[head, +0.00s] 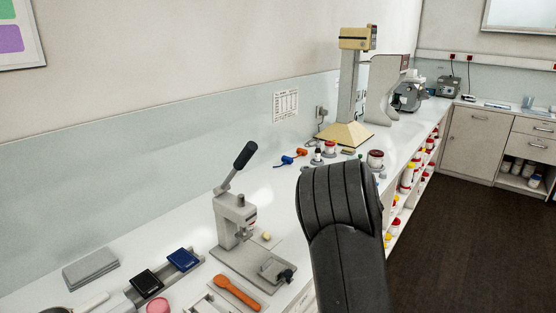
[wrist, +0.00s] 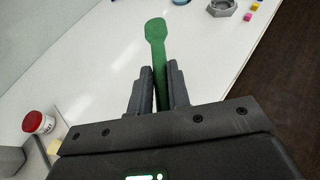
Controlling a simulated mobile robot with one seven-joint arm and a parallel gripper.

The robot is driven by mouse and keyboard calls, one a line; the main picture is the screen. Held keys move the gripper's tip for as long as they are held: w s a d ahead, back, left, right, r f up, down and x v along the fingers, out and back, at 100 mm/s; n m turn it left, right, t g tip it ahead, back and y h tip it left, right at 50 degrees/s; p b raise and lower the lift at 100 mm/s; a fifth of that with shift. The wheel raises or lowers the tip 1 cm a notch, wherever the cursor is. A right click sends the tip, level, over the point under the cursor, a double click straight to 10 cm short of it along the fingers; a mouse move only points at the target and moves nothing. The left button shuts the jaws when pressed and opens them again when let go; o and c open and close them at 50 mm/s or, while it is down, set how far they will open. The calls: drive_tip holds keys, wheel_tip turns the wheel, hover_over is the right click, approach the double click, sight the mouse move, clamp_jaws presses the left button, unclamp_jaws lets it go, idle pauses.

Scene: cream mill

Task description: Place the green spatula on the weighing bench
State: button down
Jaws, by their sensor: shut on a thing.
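The green spatula (wrist: 156,34) is in my gripper (wrist: 161,76) in the wrist view. The two dark fingers are shut on its handle, and its flat rounded head points away from me, over a white worktop (wrist: 105,60). I cannot tell how high it is above the surface. In the head view my dark arm covers the middle, and neither the spatula nor the fingers show. A long white bench (head: 180,232) runs along the wall there; I cannot tell which part is the weighing bench.
A grey lever press (head: 234,220), an orange spatula (head: 237,292) and blue and black pads stand on the near bench. Farther back are red-lidded jars (head: 375,159) and a cream column stand (head: 349,95). In the wrist view, a red-lidded jar (wrist: 37,122) is at left and a grey hexagonal dish (wrist: 222,7) at top.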

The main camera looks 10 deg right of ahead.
drive_tip(key=a+f, duration=0.1)
drive_tip(key=a, duration=0.2)
drive_tip(key=s+a+f, duration=0.1)
drive_tip(key=a, duration=0.1)
drive_tip(key=a+f, duration=0.1)
drive_tip(key=a, duration=0.2)
drive_tip(key=shift+s+a, duration=0.25)
drive_tip(key=shift+a, duration=0.05)
drive_tip(key=s+a, duration=0.1)
drive_tip(key=a, duration=0.1)
drive_tip(key=s+a+f, duration=0.1)
drive_tip(key=a, duration=0.2)
drive_tip(key=s+a+f, duration=0.1)
drive_tip(key=a, duration=0.1)
drive_tip(key=shift+s+a+f, duration=0.15)
drive_tip(key=shift+s+f, duration=0.1)
drive_tip(key=shift+s, duration=0.05)
drive_tip(key=shift+s+a+f, duration=0.1)
drive_tip(key=shift+s+a, duration=0.2)
drive_tip(key=shift+a, duration=0.1)
drive_tip(key=shift+d, duration=0.1)
